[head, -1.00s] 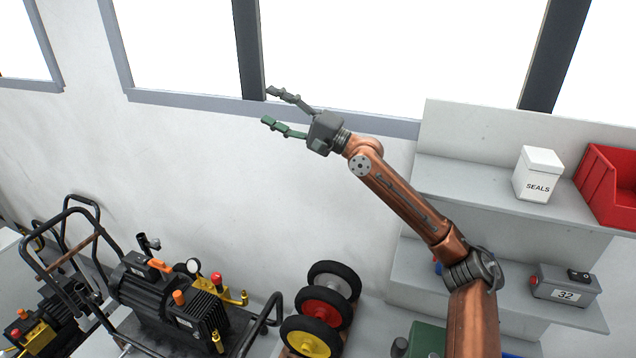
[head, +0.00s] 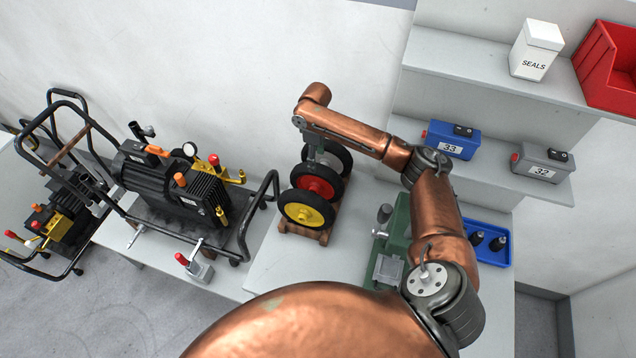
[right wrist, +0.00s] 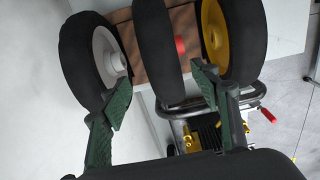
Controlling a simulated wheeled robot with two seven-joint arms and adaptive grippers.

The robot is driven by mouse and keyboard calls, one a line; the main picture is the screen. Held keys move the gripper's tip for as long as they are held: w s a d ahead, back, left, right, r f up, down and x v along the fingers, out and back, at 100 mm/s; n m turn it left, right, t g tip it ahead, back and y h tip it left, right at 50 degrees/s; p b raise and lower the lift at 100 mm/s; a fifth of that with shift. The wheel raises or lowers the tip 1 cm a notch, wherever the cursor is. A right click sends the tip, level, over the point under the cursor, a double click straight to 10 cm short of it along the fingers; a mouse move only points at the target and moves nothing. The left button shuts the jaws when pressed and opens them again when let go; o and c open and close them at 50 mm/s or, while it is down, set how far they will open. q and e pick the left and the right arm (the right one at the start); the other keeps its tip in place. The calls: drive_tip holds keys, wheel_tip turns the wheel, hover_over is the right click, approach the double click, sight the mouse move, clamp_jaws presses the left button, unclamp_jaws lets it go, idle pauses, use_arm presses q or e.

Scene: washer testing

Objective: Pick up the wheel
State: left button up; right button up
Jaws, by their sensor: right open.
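Three black-tyred wheels stand upright side by side in a wooden rack (head: 292,230): a yellow-hubbed wheel (head: 303,213) in front, a red-hubbed wheel (head: 314,186) in the middle and a grey-hubbed wheel (head: 338,158) behind, partly covered by my right arm. My right gripper points down over the rack, mostly hidden by its arm in the head view. In the right wrist view my right gripper (right wrist: 164,78) is open and empty, with the middle wheel (right wrist: 158,50) between the lines of its fingers; contact cannot be told. My left gripper is out of view.
A black pump on a cart (head: 180,190) stands left of the rack. A green machine (head: 396,240) and a blue tray (head: 490,243) are to the right. Shelves carry a blue box (head: 452,140), grey box (head: 542,165), seals tub (head: 535,50) and red bin (head: 610,65).

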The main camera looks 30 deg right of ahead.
sight(327, 183)
drive_tip(key=shift+f, duration=0.9)
drive_tip(key=f, duration=0.1)
drive_tip(key=f+p, duration=0.1)
drive_tip(key=f, duration=0.1)
drive_tip(key=f+p, duration=0.1)
drive_tip(key=shift+s+f, duration=0.15)
drive_tip(key=shift+s, duration=0.1)
drive_tip(key=shift+f, duration=0.45)
drive_tip(key=shift+c, duration=0.2)
clamp_jaws()
drive_tip(key=shift+w+r, duration=0.1)
drive_tip(key=shift+r, duration=0.05)
